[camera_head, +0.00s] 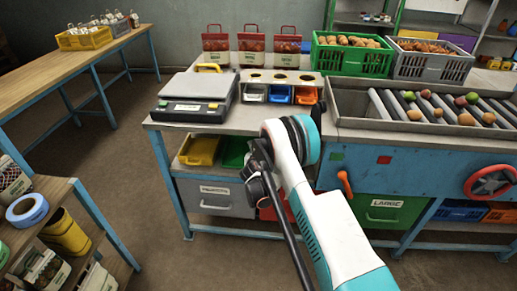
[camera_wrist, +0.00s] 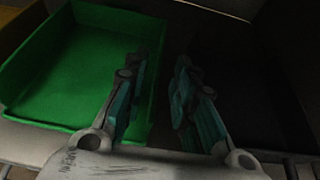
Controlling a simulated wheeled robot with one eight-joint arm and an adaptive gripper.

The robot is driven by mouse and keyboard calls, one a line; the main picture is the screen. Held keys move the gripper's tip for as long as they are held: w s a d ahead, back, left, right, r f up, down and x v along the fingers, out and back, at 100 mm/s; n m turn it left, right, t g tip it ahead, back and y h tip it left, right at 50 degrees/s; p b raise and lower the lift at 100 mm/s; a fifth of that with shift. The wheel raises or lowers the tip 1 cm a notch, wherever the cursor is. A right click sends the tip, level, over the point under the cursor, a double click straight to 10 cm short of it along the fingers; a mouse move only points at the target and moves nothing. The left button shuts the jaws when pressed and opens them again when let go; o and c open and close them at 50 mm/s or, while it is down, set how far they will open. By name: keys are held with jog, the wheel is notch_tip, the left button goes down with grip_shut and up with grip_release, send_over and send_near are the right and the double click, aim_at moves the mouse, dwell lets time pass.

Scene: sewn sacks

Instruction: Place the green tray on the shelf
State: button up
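The green tray (camera_head: 235,152) sits on the shelf under the work table, to the right of a yellow tray (camera_head: 199,150); my arm hides its right part in the head view. In the wrist view the green tray (camera_wrist: 62,70) is empty and fills the left side. My gripper (camera_wrist: 158,90) is open, its two teal-padded fingers apart. The left finger overlaps the tray's inside and the right finger is outside its right wall, which shows between them. I cannot tell whether either finger touches the wall. The fingers are hidden in the head view.
A scale (camera_head: 197,95) and small coloured bins (camera_head: 279,93) stand on the table above. A grey drawer (camera_head: 215,196) is below the trays. The roller conveyor (camera_head: 420,105) is at right. A wooden shelf rack (camera_head: 60,195) stands at left, with open floor between.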

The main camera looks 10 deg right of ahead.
jog(key=p+v, duration=0.1)
jog(key=v, duration=0.5)
jog(key=shift+s, duration=0.15)
dwell(1.8)
